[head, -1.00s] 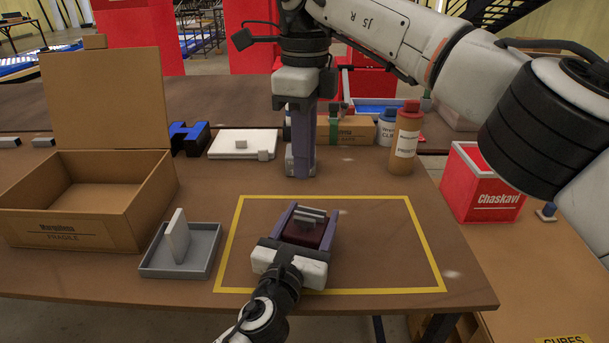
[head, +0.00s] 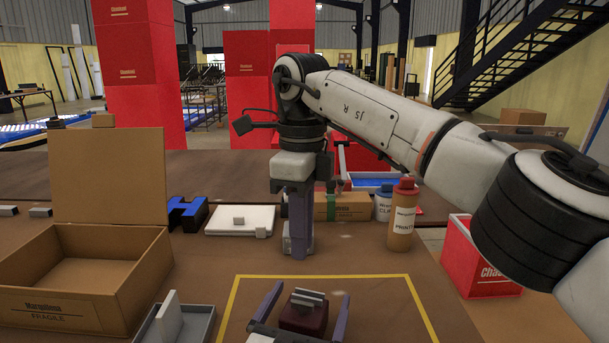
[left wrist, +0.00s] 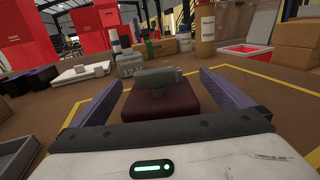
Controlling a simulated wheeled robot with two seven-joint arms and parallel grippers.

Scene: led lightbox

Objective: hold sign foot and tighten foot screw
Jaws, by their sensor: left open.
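A dark maroon block, seemingly the sign foot (head: 303,318), sits inside the yellow outline with a grey bar on its top. It also shows in the left wrist view (left wrist: 160,101). My left gripper (head: 311,291) is open, one purple finger on each side of the block, with gaps between fingers and block. My right gripper (head: 299,250) points down at the table beyond the outline, near a grey box marked 12 V (left wrist: 130,65). Its fingers show edge-on, so its opening is unclear. I cannot make out a foot screw.
An open cardboard box (head: 75,290) and a grey tray (head: 200,323) with an upright pale plate stand left. The outline's right part is clear.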

